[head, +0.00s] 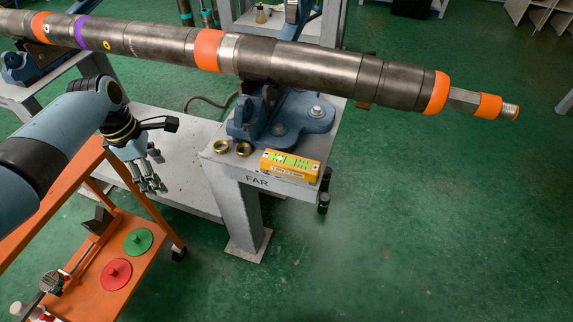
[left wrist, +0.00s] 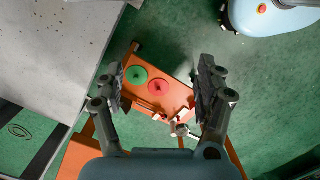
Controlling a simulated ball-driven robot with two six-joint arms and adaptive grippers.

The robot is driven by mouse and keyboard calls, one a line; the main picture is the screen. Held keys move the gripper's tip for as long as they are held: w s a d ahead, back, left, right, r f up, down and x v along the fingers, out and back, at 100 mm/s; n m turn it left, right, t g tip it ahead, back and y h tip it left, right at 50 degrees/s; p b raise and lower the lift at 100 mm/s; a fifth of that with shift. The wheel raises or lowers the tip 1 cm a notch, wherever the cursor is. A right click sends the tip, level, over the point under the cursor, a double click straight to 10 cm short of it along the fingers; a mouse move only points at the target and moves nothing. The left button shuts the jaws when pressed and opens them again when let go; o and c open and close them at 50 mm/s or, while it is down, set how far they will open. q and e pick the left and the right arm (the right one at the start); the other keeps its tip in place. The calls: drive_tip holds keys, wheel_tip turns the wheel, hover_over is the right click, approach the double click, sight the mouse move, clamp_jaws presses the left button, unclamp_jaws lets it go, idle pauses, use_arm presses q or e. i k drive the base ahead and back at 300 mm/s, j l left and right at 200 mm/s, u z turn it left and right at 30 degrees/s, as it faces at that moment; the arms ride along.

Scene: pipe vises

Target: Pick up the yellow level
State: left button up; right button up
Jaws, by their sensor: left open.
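The yellow level (head: 290,165) lies on the grey stand marked FAR, in front of the blue vise (head: 285,115) in the head view. It has a green window on its top and dark marks. My left gripper (head: 154,184) hangs to the left of the stand, apart from the level, with its fingers pointing down. In the left wrist view the left gripper (left wrist: 162,85) is open and empty, with its fingers spread above the orange cart. The level does not show in the left wrist view. My right gripper is in neither view.
Two brass rings (head: 232,148) sit left of the level. A long pipe (head: 290,62) with orange bands runs above the stand. The orange cart (head: 150,262) holds a green disc (head: 138,241) and a red disc (head: 116,273). Green floor at right is clear.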

sight(276, 161)
drive_tip(key=i+l, duration=0.1)
drive_tip(key=l, duration=0.45)
drive_tip(key=i+l+u, duration=0.1)
drive_tip(key=l, duration=0.5)
drive_tip(key=i+l, duration=0.15)
drive_tip(key=l, duration=0.4)
drive_tip(key=u, duration=0.05)
